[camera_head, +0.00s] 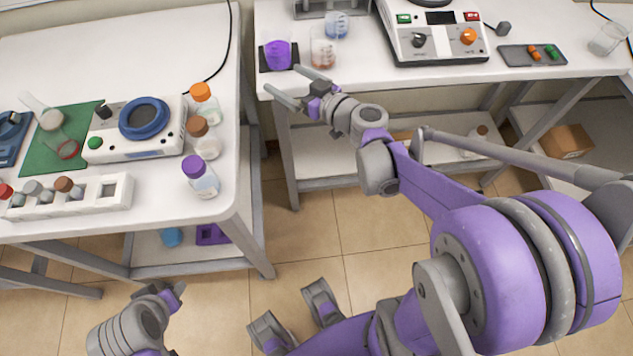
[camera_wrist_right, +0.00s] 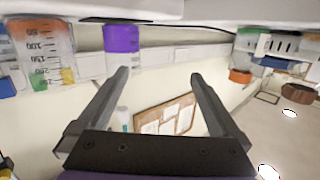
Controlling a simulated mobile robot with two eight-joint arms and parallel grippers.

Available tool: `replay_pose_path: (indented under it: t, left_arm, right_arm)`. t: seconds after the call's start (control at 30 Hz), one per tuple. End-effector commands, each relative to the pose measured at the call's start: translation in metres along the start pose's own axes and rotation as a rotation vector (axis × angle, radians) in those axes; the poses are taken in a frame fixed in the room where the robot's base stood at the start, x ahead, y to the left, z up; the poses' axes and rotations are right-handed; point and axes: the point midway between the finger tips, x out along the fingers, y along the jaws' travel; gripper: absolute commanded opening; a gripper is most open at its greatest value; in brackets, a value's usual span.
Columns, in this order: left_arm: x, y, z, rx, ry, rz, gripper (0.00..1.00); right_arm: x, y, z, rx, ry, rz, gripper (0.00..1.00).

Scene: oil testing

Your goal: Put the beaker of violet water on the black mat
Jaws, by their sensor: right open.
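The beaker of violet water (camera_head: 278,54) stands upright on the black mat (camera_head: 265,66), near the front left corner of the right table. My right gripper (camera_head: 284,80) is open and empty, just in front of the beaker at the table edge. In the right wrist view, which is upside down, the violet beaker (camera_wrist_right: 121,39) appears beyond the open fingers (camera_wrist_right: 160,76), apart from them. The mat shows there only as a thin dark edge. My left gripper (camera_head: 174,294) is low at the bottom left, and its fingers are not clear.
A beaker with reddish liquid (camera_head: 322,52) and one with blue liquid (camera_head: 336,25) stand close right of the mat. A white instrument (camera_head: 437,35) and a grey tray (camera_head: 531,54) are farther right. The left table holds several bottles and a white rack (camera_head: 88,199).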

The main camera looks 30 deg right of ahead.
Motion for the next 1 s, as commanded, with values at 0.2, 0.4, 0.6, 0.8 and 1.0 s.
replay_pose_path:
  t: [0.2, 0.4, 0.6, 0.8, 1.0]
  left_arm:
    - [0.0, 0.0, 0.0, 0.0, 0.0, 0.0, 0.5]
    - [0.0, 0.0, 0.0, 0.0, 0.0, 0.0, 0.5]
    - [0.0, 0.0, 0.0, 0.0, 0.0, 0.0, 0.5]
    - [0.0, 0.0, 0.0, 0.0, 0.0, 0.0, 0.5]
    - [0.0, 0.0, 0.0, 0.0, 0.0, 0.0, 0.5]
  right_arm:
    - [-0.043, -0.109, 0.058, 0.088, -0.383, -0.174, 1.0]
    - [-0.116, -0.147, 0.12, 0.122, -0.756, -0.097, 1.0]
    - [-0.175, -0.136, 0.152, 0.105, -0.956, 0.109, 1.0]
    - [-0.196, -0.124, 0.159, 0.092, -0.998, 0.217, 1.0]
    - [-0.197, -0.123, 0.159, 0.093, -0.999, 0.225, 1.0]
